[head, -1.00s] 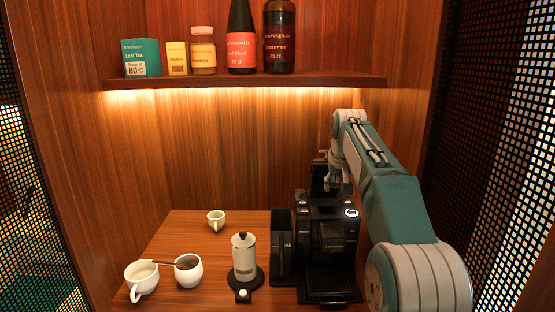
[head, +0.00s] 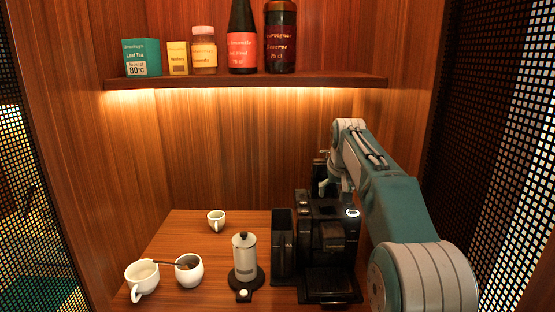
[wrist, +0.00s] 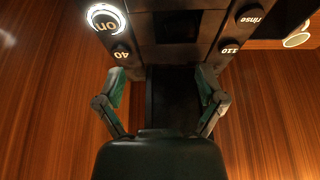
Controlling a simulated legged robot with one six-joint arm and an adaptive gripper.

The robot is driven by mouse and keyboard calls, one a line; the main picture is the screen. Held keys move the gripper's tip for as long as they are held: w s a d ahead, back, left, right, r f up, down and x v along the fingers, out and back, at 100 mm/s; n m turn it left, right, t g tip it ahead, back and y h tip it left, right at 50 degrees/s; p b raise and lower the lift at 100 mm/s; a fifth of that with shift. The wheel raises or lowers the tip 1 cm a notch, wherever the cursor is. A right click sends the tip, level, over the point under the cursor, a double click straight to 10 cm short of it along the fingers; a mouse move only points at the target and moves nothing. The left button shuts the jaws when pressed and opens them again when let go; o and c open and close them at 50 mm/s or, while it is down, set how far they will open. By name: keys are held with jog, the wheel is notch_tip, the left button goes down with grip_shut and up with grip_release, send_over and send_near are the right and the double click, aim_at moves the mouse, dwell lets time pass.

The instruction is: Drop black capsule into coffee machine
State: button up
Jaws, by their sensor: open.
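The black coffee machine (head: 318,268) stands at the right of the counter, its lit button ring facing up. In the wrist view its top (wrist: 146,28) shows buttons marked "on", "40", "110" and "rinse", with a dark rectangular recess between them. My gripper (wrist: 160,84) is open over the machine's rear top, its two fingers spread wide apart. A dark machine part lies below and between them. In the head view, my gripper is small and partly hidden beside the machine's upper back. I cannot make out a black capsule in either view.
A white French press (head: 245,258) and a dark container (head: 283,232) stand left of the machine. A small cup (head: 216,220), a sugar bowl (head: 188,270) and a white cup (head: 141,280) are further left. A shelf (head: 245,82) with bottles and boxes hangs above.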

jog(key=shift+r, duration=0.1)
jog(key=v, duration=1.1)
jog(key=shift+s+r, duration=0.2)
jog(key=shift+r, duration=0.05)
